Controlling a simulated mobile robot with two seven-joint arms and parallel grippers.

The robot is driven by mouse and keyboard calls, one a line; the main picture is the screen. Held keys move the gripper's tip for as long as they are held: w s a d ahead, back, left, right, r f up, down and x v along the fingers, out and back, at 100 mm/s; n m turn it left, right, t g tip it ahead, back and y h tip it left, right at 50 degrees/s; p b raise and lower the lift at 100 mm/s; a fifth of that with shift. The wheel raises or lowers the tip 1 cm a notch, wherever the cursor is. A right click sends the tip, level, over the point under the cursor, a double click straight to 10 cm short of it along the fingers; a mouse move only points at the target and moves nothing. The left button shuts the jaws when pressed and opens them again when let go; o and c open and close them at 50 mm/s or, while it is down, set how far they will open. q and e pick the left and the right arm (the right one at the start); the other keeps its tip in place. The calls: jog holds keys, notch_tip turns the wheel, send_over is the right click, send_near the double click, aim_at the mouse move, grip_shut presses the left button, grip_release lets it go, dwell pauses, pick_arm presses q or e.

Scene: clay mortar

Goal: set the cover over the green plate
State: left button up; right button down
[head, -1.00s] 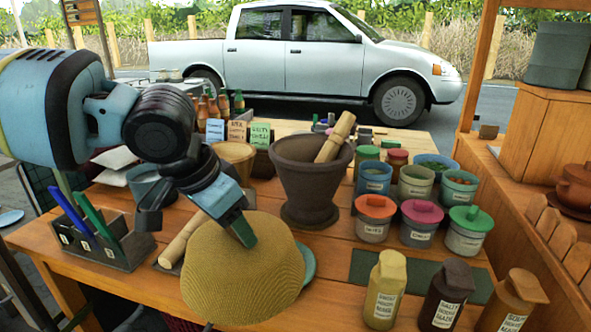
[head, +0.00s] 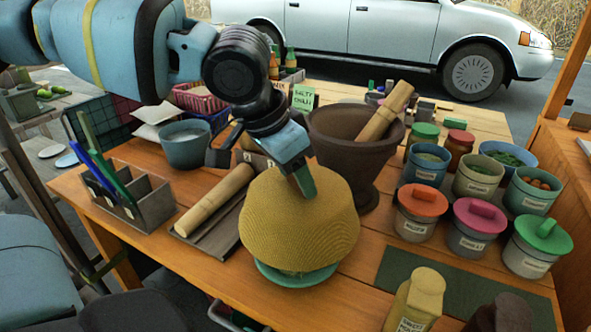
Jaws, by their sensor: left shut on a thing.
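The cover is a yellow woven dome (head: 300,228) near the front middle of the table. The green plate (head: 296,281) shows as a rim below the cover's front edge. The rest of the plate is hidden under the cover. The cover appears slightly tilted, and I cannot tell whether its edge touches the plate. My left gripper (head: 303,180) is shut on the upper part of the cover. My right gripper is not in view.
A dark mortar (head: 345,150) with a pestle (head: 385,112) stands close behind the cover. A rolling pin (head: 215,198) on a dark tray and a pen holder (head: 135,200) lie to the left. Lidded jars (head: 421,205) stand right. A dark green mat (head: 450,290) lies front right.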

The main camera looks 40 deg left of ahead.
aim_at(295, 189)
pick_arm(q)
jog(key=shift+f+b, duration=1.45)
jog(key=shift+f, duration=0.05)
notch_tip(295, 189, down, 2)
jog(key=shift+b, duration=1)
notch_tip(295, 189, down, 2)
jog(key=shift+b, duration=0.3)
jog(key=shift+f+b, duration=0.35)
jog(key=shift+f, duration=0.6)
jog(key=o, duration=1.4)
jog(key=shift+o, duration=0.2)
jog(key=shift+r, duration=0.1)
